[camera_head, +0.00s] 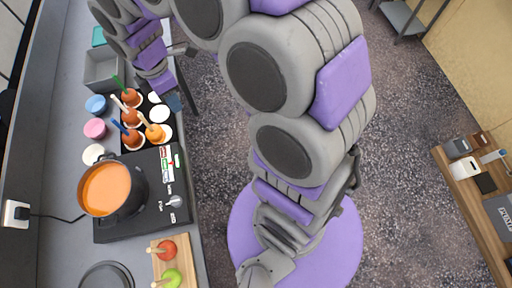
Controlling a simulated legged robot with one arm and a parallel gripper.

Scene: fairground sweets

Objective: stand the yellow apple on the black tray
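The yellow apple (155,134), orange-yellow with a pale stick leaning to the upper left, sits at the lower right of the black tray (146,112), over a white round spot. Several darker orange-brown apples with coloured sticks stand on the tray's left side, among them the one with a blue stick (133,141). My gripper (170,100) is at the tray's upper right edge, above and apart from the yellow apple. Its fingers are small and partly hidden by my arm, so I cannot tell whether they are open.
A pot of orange liquid (104,190) stands on a black hob (165,219) below the tray. A wooden board (186,245) holds a red and a green apple.

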